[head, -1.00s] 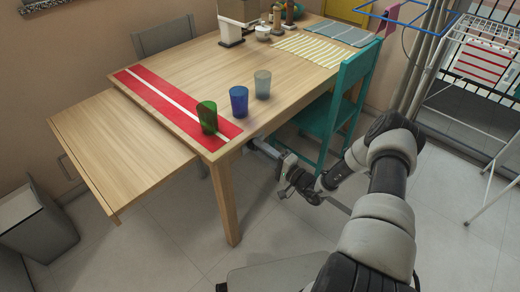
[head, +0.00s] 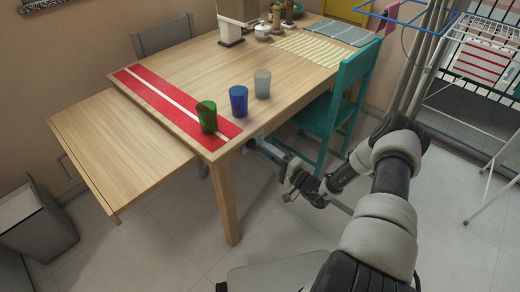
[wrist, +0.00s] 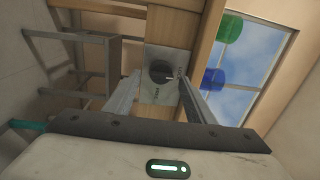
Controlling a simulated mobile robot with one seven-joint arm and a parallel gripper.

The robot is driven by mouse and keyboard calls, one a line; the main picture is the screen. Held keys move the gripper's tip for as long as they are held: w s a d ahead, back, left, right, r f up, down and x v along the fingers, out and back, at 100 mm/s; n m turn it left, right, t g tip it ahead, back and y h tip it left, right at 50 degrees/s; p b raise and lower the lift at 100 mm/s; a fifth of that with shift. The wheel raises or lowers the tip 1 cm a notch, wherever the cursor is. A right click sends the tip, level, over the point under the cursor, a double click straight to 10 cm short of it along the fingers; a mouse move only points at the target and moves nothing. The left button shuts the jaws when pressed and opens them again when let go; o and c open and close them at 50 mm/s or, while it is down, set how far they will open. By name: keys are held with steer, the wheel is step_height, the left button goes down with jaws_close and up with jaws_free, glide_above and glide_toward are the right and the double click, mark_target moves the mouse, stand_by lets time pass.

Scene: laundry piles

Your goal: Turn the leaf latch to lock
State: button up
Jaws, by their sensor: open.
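The leaf latch is a dark round knob (wrist: 160,71) on a pale metal plate on the wooden table's side. Small lettering on the plate is too small to read surely. My gripper (wrist: 158,82) is open in the wrist view, with its two fingers either side of the knob's line and nothing held. I cannot tell whether they touch it. In the head view my gripper (head: 256,143) is at the table's near edge, below the cups, and the knob is hidden. The table leaf (head: 125,150) extends level at the left of the table (head: 190,70).
A green cup (head: 207,117), a blue cup (head: 239,101) and a grey-blue cup (head: 262,84) stand near the edge above my gripper. A teal chair (head: 335,115) stands close to the right. A bin (head: 35,222) is at the far left. The floor by the near table leg is clear.

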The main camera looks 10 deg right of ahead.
steer(key=p+v, duration=0.1)
steer(key=v, duration=1.4)
steer(key=shift+s+d, duration=0.15)
steer(key=shift+s, duration=0.1)
